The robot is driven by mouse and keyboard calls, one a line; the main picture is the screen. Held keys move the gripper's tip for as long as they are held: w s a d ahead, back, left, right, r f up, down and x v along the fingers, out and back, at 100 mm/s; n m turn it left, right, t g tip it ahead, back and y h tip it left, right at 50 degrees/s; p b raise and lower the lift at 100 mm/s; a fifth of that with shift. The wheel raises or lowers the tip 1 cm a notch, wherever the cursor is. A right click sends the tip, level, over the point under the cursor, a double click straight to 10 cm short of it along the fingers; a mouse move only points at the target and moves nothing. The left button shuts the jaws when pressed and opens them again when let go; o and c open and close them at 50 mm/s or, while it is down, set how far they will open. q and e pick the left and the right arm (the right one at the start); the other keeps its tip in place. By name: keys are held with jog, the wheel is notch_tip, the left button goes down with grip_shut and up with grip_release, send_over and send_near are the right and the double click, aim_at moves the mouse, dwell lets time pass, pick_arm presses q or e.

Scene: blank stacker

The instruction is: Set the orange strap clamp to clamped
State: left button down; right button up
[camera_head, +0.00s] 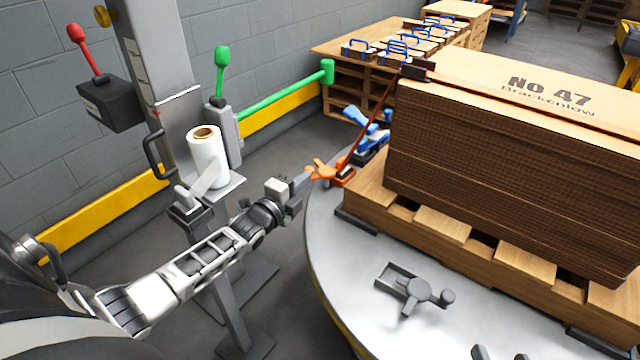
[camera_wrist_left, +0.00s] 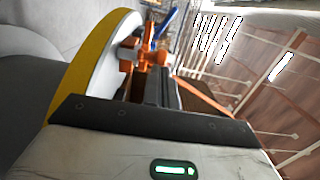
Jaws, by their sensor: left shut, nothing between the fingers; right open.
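The orange strap clamp (camera_head: 333,171) sits at the rim of the round turntable, at the lower end of a dark strap (camera_head: 370,122) that runs up to the stack's top edge. It also shows in the left wrist view (camera_wrist_left: 152,52), straight past my fingers. My left gripper (camera_head: 307,176) is shut and empty, its tips close beside the clamp's left end; I cannot tell whether they touch. In the left wrist view the shut fingers (camera_wrist_left: 155,86) overlap part of the clamp. The lever's exact angle is unclear. My right gripper (camera_head: 499,354) shows only as fingertips at the bottom edge, apart.
A blue clamp (camera_head: 366,130) stands just behind the orange one. The cardboard stack (camera_head: 500,170) on its pallet (camera_head: 440,222) fills the right. A film roll (camera_head: 208,158) stands on a post behind my left arm. A grey fitting (camera_head: 412,288) lies on the turntable (camera_head: 350,255).

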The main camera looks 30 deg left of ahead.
pick_arm(q)
jog(key=shift+d, duration=0.1)
jog(key=shift+s+p, duration=0.3)
jog(key=shift+s, duration=0.15)
jog(key=s+p, duration=0.2)
jog(key=s, duration=0.4)
jog(key=shift+s, duration=0.25)
pick_arm(e)
jog(key=shift+s+d+f+g+h, duration=0.1)
jog(key=shift+d+f+g+h, duration=0.2)
jog(key=shift+f, duration=0.25)
jog(key=shift+s+d+f+g+h, duration=0.1)
jog(key=shift+d+f+g+h, duration=0.15)
jog(key=shift+f, duration=0.25)
jog(key=shift+w+r, duration=0.1)
